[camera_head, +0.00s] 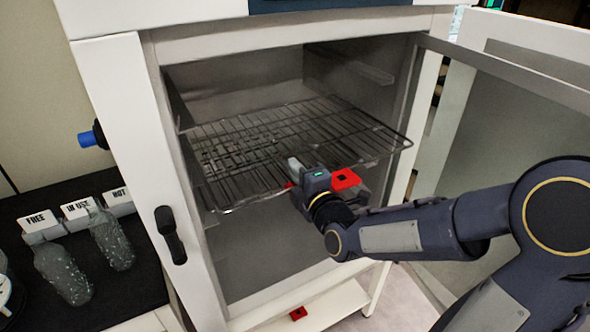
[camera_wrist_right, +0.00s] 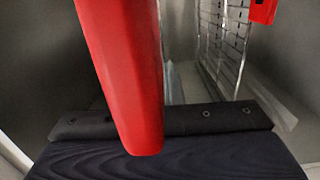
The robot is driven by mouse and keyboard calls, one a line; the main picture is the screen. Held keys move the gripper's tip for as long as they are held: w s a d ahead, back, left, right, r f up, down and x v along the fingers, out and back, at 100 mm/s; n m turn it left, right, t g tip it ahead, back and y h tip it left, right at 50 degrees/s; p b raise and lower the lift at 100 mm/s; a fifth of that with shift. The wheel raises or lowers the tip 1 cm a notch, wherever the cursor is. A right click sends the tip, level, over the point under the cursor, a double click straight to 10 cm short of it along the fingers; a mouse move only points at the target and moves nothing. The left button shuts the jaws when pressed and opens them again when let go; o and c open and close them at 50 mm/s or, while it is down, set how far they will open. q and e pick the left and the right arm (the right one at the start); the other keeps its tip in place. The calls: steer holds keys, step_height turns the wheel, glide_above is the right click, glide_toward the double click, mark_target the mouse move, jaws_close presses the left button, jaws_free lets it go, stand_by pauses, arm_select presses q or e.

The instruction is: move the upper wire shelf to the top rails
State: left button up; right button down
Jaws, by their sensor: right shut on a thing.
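The upper wire shelf (camera_head: 345,126) lies across the inside of the open dryer chamber, and its front right corner reaches out to the door frame. My right gripper (camera_head: 293,168) is shut on the front part of the shelf, near the middle of its front edge. In the right wrist view a red finger (camera_wrist_right: 128,75) fills the middle, and wire grid (camera_wrist_right: 225,40) shows behind it at the upper right. A top rail (camera_head: 362,72) runs along the chamber's right wall, above the shelf. The left gripper is out of view.
The dryer door (camera_head: 500,110) stands open on the right, behind my right arm. A dark handle (camera_head: 171,236) is on the left frame. The space above the shelf is clear.

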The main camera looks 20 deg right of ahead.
steer(key=s+d+b, duration=0.1)
steer(key=s+b, duration=0.3)
steer(key=s, duration=1.5)
steer(key=shift+d, duration=0.25)
stand_by(0.4)
steer(key=shift+r, duration=0.15)
